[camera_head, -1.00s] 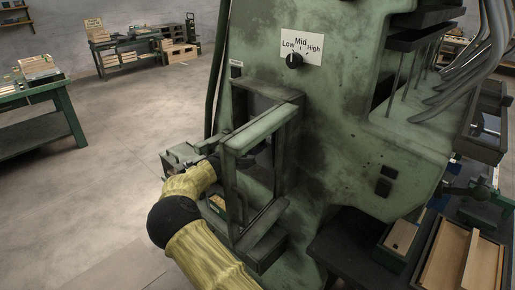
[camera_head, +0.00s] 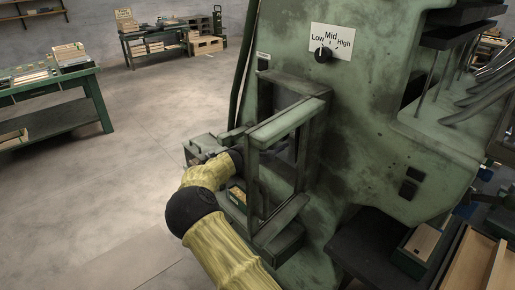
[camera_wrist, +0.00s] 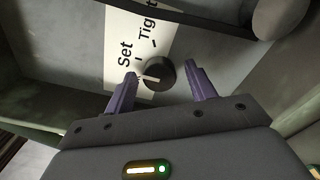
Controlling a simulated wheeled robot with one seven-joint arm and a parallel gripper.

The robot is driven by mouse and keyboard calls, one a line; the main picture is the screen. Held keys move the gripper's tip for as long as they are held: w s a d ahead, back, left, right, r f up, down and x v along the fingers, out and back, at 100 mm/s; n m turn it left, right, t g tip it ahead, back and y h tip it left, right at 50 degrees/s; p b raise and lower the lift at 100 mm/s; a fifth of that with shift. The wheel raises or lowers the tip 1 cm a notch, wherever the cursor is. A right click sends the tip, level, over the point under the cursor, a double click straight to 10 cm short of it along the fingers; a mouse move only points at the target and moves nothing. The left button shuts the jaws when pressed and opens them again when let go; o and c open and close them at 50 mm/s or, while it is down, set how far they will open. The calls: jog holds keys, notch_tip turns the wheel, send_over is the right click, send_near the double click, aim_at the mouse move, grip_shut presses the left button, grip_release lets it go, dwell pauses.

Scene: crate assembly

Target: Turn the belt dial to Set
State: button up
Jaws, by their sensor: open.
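In the wrist view, the belt dial (camera_wrist: 160,74) is a round black knob with a white pointer line. It sits by a white label (camera_wrist: 118,28) that reads "Set" and "Tight", turned sideways. The pointer line aims to the left, a little below the tick beside "Set"; other markings may be hidden. My gripper (camera_wrist: 160,74) is open, its two purple fingers on either side of the dial; I cannot tell if they touch it. In the head view, my gripper is hidden behind the green machine's (camera_head: 365,130) frame.
The machine's open green frame (camera_head: 285,128) stands close to my arm. Another dial (camera_head: 323,55), labelled Low, Mid, High, is higher up. Benches stand at the left and back; the floor between is clear.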

jog(key=b+v, duration=0.2)
jog(key=v, duration=1.4)
jog(key=shift+a, duration=0.25)
jog(key=shift+s, duration=0.1)
